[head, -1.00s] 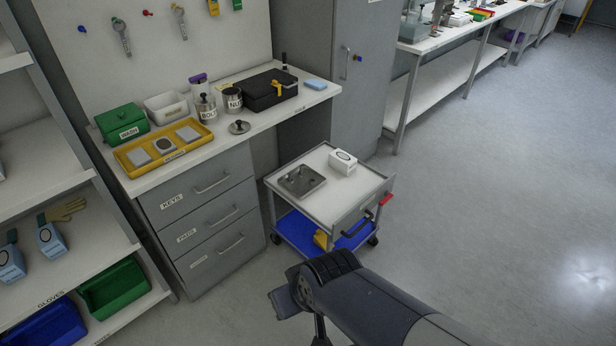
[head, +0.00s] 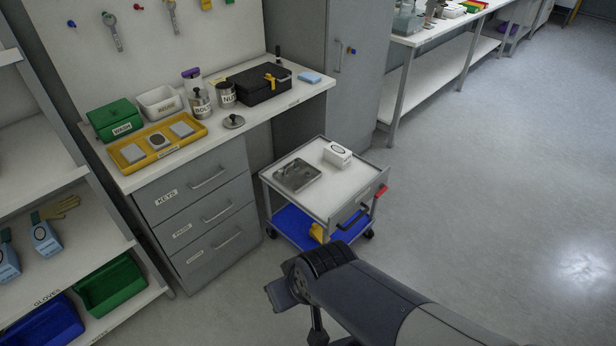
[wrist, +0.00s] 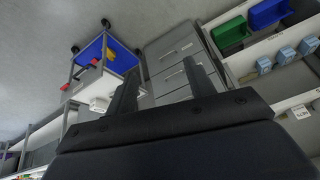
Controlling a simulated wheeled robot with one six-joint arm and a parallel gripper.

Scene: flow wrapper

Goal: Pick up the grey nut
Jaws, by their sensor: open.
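I cannot make out a grey nut for certain in either view. A grey metal tray (head: 297,174) on the trolley top holds small items too small to tell apart. A metal tin labelled like "NUT" (head: 227,95) stands on the workbench beside a "BOLT" tin (head: 201,106). My gripper (wrist: 162,80) shows in the wrist view with its two fingers apart and nothing between them. It points towards the drawers and trolley, clear of both. In the head view my arm reaches in from the lower right, in front of the trolley.
The trolley (head: 330,204) has a white box (head: 337,155) on top and a blue lower shelf. The workbench holds a yellow tray (head: 119,158), a green box (head: 113,121) and a black case (head: 258,84). Shelves with bins stand at left. The floor at right is clear.

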